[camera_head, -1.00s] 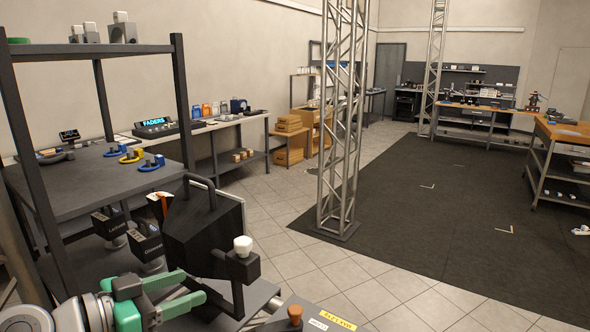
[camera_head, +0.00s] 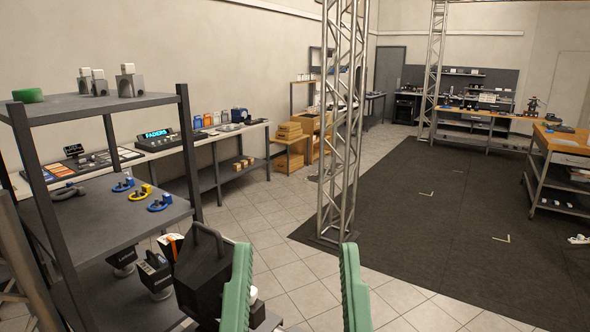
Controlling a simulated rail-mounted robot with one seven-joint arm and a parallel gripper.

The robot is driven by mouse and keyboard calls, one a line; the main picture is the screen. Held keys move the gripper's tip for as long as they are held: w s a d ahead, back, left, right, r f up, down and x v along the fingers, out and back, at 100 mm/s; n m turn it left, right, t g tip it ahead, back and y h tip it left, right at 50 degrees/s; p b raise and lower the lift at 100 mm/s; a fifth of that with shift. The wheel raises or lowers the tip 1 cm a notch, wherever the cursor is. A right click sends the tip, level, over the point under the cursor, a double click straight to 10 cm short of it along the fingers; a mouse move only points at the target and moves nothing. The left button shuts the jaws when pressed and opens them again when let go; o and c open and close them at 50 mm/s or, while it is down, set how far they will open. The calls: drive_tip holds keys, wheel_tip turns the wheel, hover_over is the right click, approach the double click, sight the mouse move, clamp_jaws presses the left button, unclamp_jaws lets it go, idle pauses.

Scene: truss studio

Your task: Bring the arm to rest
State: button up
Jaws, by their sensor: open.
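My gripper (camera_head: 296,290) shows at the bottom centre of the head view, its two green fingers pointing up and spread apart. The rest of my arm is below the picture.
A dark shelf rack (camera_head: 100,104) stands at the left, with clamps on top and blue and yellow ring-shaped pieces on its middle shelf. A truss tower (camera_head: 340,130) rises beyond my gripper. Tiled floor and a dark mat (camera_head: 450,215) lie open to the right.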

wheel_tip(320, 180, up, 26)
drive_tip(key=p, duration=2.2)
drive_tip(key=shift+a+r+p, duration=0.2)
drive_tip(key=shift+p, duration=0.1)
